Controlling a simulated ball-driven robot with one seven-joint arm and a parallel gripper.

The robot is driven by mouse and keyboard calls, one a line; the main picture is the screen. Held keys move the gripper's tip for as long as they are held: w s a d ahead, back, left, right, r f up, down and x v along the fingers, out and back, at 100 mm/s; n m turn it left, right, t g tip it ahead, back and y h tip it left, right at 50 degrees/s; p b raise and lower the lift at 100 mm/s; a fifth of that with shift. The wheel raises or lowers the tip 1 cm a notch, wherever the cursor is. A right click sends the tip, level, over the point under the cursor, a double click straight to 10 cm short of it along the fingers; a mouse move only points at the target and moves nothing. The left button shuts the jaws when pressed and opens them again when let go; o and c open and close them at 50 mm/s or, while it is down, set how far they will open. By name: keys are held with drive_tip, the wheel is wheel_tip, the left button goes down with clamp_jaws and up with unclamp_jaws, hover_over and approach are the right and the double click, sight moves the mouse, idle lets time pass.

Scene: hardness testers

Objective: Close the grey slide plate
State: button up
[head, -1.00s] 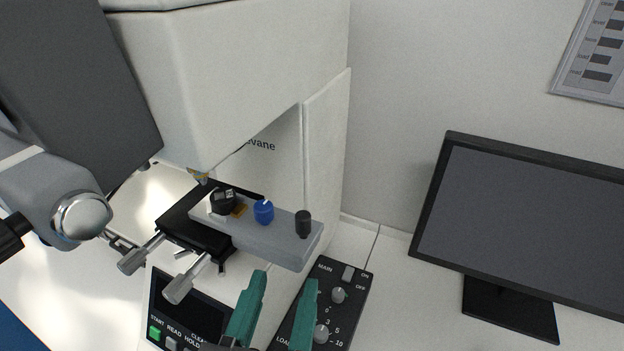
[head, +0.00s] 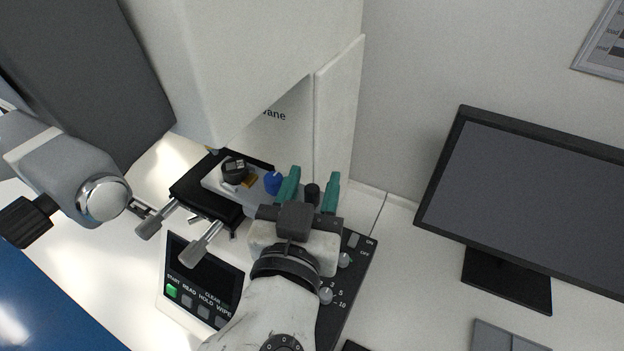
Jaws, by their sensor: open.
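The grey slide plate (head: 259,196) sticks out to the right from the black stage (head: 205,196) under the tester head. My gripper body hides the plate's right end.
Two silver micrometer knobs (head: 200,246) stick out at the stage's front. A display panel with buttons (head: 205,280) lies below, and a black control box (head: 352,262) with dials is at the right. The monitor (head: 530,205) stands further right. The white tester body rises behind the stage.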

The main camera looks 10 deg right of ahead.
clamp_jaws()
idle(0.5)
